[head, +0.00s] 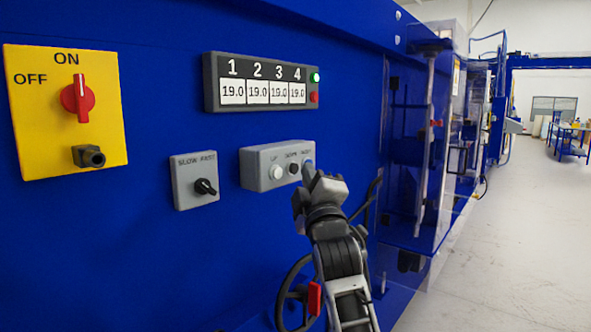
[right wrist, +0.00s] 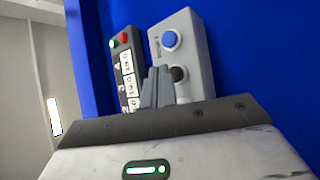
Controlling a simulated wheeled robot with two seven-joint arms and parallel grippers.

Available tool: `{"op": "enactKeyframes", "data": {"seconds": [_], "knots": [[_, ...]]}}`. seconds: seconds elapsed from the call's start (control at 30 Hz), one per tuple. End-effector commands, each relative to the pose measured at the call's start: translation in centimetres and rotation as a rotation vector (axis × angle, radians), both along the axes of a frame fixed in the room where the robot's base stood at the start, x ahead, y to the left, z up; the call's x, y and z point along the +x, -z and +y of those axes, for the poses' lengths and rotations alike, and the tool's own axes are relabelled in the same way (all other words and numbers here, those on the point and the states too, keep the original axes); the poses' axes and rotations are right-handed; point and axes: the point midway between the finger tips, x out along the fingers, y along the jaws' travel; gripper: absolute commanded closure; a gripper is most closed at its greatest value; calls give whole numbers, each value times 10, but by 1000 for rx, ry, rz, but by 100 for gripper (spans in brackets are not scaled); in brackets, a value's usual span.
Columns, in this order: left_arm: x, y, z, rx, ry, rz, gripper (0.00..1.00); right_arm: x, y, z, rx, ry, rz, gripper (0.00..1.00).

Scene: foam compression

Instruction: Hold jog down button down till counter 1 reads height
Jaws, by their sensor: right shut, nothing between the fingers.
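The grey jog button box (head: 262,160) is on the blue machine wall. It has a white UP button (head: 276,172), a black DOWN button (head: 293,168) and a blue button (head: 308,164) at the right, partly behind my gripper. My right gripper (head: 314,180) is shut and empty just in front of the box's right end. In the right wrist view, its fingertips (right wrist: 158,76) appear beside the black button (right wrist: 179,73), with the blue button (right wrist: 169,40) beyond. I cannot tell whether they touch anything. The counter panel (head: 262,108) reads 19.0 under 1, 2, 3 and 4. My left gripper is not in view.
A SLOW/FAST knob box (head: 194,181) sits left of the button box. A yellow ON/OFF switch plate (head: 67,110) with a red knob is farther left. Open floor (head: 500,260) lies to the right.

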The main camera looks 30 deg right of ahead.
Motion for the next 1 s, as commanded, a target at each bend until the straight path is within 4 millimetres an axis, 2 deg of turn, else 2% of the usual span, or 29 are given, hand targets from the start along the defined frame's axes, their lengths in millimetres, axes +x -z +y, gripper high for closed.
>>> {"op": "enactKeyframes", "data": {"seconds": [1.0], "knots": [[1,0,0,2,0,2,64,10,0,4,0,0,0,100]]}}
